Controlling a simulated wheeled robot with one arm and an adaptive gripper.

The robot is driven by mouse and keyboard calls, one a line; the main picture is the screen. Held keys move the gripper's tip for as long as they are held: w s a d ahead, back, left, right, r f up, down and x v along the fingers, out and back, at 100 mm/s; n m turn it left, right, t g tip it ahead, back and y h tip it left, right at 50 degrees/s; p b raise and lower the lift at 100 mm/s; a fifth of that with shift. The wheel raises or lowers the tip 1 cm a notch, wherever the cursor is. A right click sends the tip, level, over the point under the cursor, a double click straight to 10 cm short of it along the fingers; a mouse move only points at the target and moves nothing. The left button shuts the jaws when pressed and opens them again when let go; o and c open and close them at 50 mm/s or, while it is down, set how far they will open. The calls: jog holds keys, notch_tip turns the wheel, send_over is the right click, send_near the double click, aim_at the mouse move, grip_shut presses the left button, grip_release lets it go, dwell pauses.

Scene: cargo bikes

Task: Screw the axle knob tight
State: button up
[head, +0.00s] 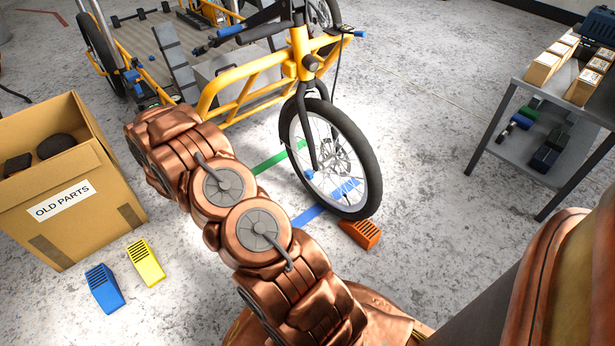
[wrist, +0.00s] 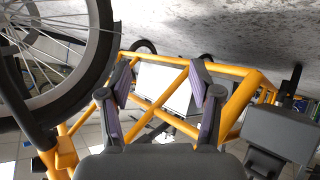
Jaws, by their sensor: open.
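The yellow cargo bike's front wheel (head: 372,165) stands on the floor in the head view. A small blue piece, which looks like the axle knob (head: 309,174), sits at the lower end of the dark fork (head: 301,130). How tight it is cannot be seen. In the wrist view my gripper (wrist: 162,82) is open, its two purple-padded fingers apart with nothing held. Yellow frame tubes (wrist: 150,104) show behind and between the fingers. The wheel also shows at upper left there (wrist: 101,45), but no knob is visible. My gripper is hidden in the head view.
An orange wedge (head: 361,234) lies against the front wheel. Blue (head: 104,289) and yellow (head: 146,263) wedges lie near the OLD PARTS box (head: 88,225). A grey cart (head: 549,102) with boxes stands right. Floor between wheel and cart is clear.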

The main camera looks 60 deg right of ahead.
jog(key=s+d+f+m+g+h, duration=0.1)
jog(key=s+d+f+g+h, duration=0.25)
jog(key=s+d, duration=0.4)
jog(key=g+h, duration=0.3)
jog(key=g, duration=0.2)
send_near(307, 176)
jog(key=d, duration=0.3)
jog(key=shift+m, duration=0.4)
jog(key=b+x, duration=0.2)
jog(key=x, duration=0.3)
jog(key=shift+s+f+b, duration=0.25)
jog(key=shift+s+b, duration=0.05)
jog(key=shift+b, duration=0.1)
jog(key=shift+b+x, duration=0.45)
jog(key=shift+x, duration=0.9)
jog(key=shift+r, duration=0.1)
jog(key=shift+c, duration=0.3)
jog(key=c, duration=1.1)
jog(key=shift+w, duration=0.1)
jog(key=shift+a+r+m+p, duration=0.15)
jog(key=shift+m+p, duration=0.35)
jog(key=shift+p, duration=0.7)
